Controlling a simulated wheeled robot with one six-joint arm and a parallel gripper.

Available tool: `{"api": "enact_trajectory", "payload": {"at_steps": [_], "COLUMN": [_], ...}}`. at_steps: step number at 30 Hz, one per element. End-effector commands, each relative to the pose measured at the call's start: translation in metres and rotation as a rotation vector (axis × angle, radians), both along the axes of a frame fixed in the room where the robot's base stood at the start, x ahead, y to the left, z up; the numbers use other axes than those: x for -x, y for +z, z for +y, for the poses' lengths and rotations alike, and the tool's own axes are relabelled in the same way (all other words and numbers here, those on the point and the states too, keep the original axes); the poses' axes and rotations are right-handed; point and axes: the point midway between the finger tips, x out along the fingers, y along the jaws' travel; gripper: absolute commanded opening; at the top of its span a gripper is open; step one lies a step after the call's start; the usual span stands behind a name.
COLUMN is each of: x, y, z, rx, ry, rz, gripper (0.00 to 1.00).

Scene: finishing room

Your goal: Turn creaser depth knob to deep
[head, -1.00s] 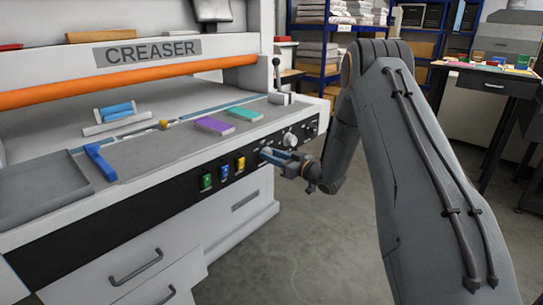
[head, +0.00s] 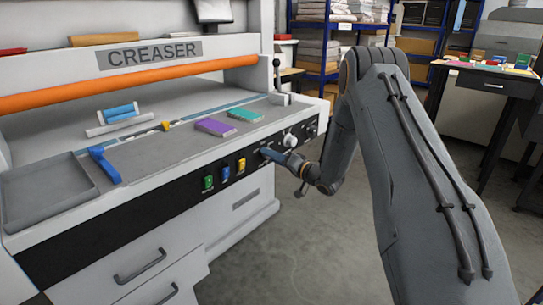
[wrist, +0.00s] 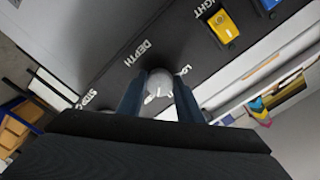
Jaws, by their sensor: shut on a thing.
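The creaser (head: 155,53) is a white machine with a black control panel (head: 120,220) along its front. In the wrist view, a pale grey round depth knob (wrist: 160,83) sits between the two blue fingers of my gripper (wrist: 160,98), close to the printed word DEPTH. My gripper is shut on this knob. A small white mark shows on the knob's near side; its exact setting cannot be read. In the head view my gripper (head: 272,155) is at the panel, right of the yellow switch, and hides the knob.
Green (head: 208,182), blue (head: 226,173) and yellow (head: 241,165) switches line the panel. A white knob (head: 291,140) is right of my gripper, with a black-knobbed lever (head: 277,75) above. Purple (head: 216,127) and teal (head: 245,115) pads lie on the bed.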

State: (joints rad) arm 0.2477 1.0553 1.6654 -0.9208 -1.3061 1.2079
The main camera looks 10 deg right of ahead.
Motion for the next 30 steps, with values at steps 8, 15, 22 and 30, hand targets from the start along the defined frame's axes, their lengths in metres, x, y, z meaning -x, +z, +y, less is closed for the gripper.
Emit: {"api": "enact_trajectory", "payload": {"at_steps": [8,15,22,30], "x": [0.0001,0.0001,0.0002,0.0002], "y": [0.0001,-0.0003,-0.0003,-0.0003], "z": [-0.0006,-0.0007,-0.0008,-0.0006], "rx": [-0.103,-0.136,-0.139,-0.139], "ry": [-0.001,-0.001,-0.002,-0.002], "rz": [0.075,0.099,0.102,0.102], "gripper": [0.1,0.1,0.1,0.49]}}
